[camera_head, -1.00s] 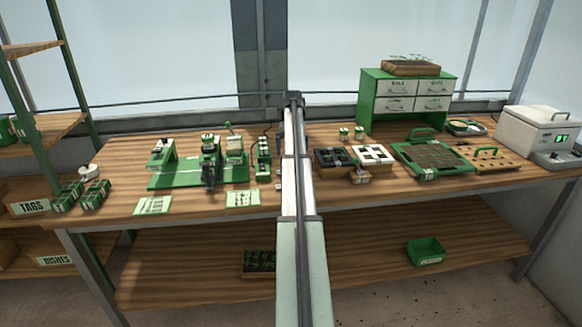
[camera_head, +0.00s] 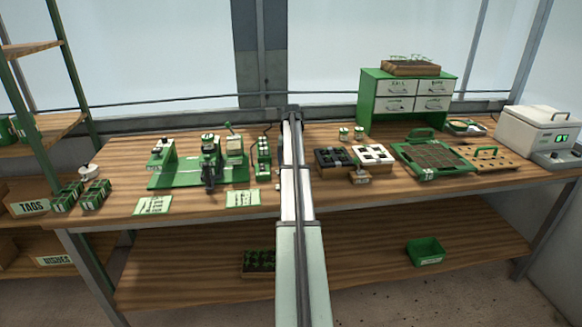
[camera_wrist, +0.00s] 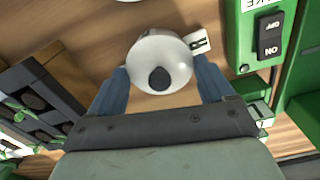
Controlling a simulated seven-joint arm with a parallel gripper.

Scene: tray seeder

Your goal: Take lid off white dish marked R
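A round white dish (camera_wrist: 148,50) with a dark knob (camera_wrist: 159,78) on top lies near the top centre of the wrist view. A small white card (camera_wrist: 201,42) with a dark mark sticks out beside it; I cannot read the mark. My gripper (camera_wrist: 160,74) is open, with one blue finger on each side of the dish and the knob between them. I cannot tell whether the fingers touch the dish. In the head view my arm hides the gripper and this dish. Another white dish with a dark knob (camera_head: 89,171) stands at the bench's left end.
A green box with an on/off switch (camera_wrist: 268,35) stands close on the right in the wrist view. A black cell tray (camera_wrist: 40,95) is on the left.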

